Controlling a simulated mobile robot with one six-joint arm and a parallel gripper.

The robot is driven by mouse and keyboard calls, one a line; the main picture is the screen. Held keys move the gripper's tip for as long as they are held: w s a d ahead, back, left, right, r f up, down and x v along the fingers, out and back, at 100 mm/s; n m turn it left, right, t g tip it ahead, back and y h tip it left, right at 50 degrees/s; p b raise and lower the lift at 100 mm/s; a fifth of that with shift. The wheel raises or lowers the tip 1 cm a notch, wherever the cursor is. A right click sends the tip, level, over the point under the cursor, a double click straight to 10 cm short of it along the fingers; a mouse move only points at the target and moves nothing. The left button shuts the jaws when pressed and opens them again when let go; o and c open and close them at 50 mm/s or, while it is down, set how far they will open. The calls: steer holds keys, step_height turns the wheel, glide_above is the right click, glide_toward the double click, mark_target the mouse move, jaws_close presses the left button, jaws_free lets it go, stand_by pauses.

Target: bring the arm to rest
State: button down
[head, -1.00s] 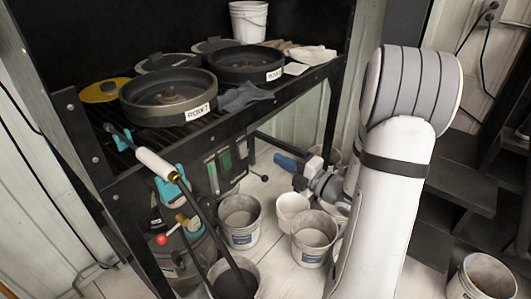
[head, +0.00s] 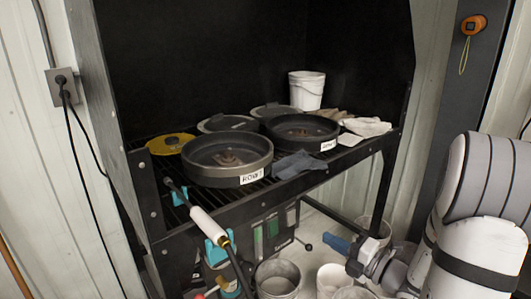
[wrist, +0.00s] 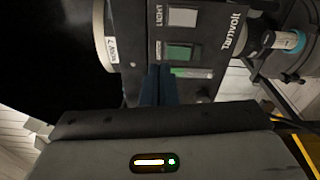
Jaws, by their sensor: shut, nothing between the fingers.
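My gripper (head: 336,243) is low at the right in the head view, its blue fingers pointing left toward the control panel (head: 273,229) under the rack. In the wrist view my gripper (wrist: 159,72) shows its dark blue fingers together, with nothing between them. I cannot tell how far the fingertips are from the panel. My arm rises at the right edge of the head view, partly cut off.
A black rack holds two round dark pans (head: 228,158), a yellow lid (head: 171,144), a grey cloth (head: 300,165) and a white bucket (head: 307,90).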

steer(key=s+a+r+n+g+h+p, duration=0.3)
steer(key=s+a+n+g, duration=0.45)
steer(key=n, duration=0.65)
steer(key=s+a+r+n+g+p, duration=0.4)
steer(key=s+a+n+g+p, duration=0.25)
steer(key=n, duration=0.75)
steer(key=s+d+r+n+t+h+p, duration=0.2)
steer(key=d+r+n+h, duration=0.5)
steer(key=n, duration=0.9)
steer(key=shift+s+r+n+t+h, duration=0.15)
steer(key=shift+s+n+t+h, duration=0.15)
steer(key=shift+s+h, duration=0.45)
steer(key=shift+d, duration=0.15)
